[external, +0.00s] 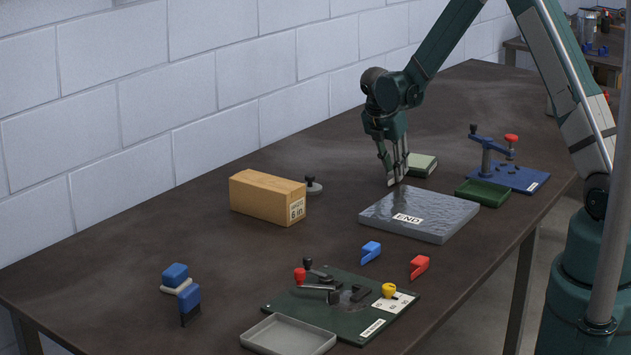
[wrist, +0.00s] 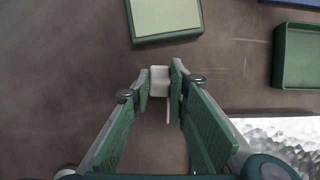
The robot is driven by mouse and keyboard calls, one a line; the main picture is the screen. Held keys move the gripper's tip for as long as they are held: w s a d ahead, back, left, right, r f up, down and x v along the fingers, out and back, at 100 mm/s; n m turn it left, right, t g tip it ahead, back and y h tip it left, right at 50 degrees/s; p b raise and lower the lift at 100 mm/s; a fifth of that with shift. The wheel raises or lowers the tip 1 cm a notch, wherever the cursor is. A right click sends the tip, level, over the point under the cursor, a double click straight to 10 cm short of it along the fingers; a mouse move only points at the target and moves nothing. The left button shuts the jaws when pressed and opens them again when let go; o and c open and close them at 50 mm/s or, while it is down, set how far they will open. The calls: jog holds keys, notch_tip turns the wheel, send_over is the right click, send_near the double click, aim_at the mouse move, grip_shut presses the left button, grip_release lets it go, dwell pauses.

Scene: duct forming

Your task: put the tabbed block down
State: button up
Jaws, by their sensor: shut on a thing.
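My gripper (external: 394,178) is low over the table, between the wall and the far-left side of the grey slab marked END. In the wrist view, my gripper (wrist: 160,84) is shut on a small pale block (wrist: 159,76). A thin pale tab (wrist: 168,110) extends from the block between the fingers. I take this to be the tabbed block. The fingers hide most of it in the external view, and I cannot tell whether it touches the table.
The grey slab (external: 430,222) lies close by, toward the camera. A green block with a pale top (external: 422,161) is just beyond the gripper. A green tray (external: 482,193), blue fixture (external: 520,179) and cardboard box (external: 262,199) stand around. Bare table (external: 335,210) lies left of the gripper.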

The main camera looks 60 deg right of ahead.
jog(key=shift+f, duration=0.15)
jog(key=o, duration=0.9)
jog(key=shift+r, duration=0.2)
jog(key=p+v, duration=0.1)
jog(key=v, duration=1.1)
jog(key=shift+a, duration=0.1)
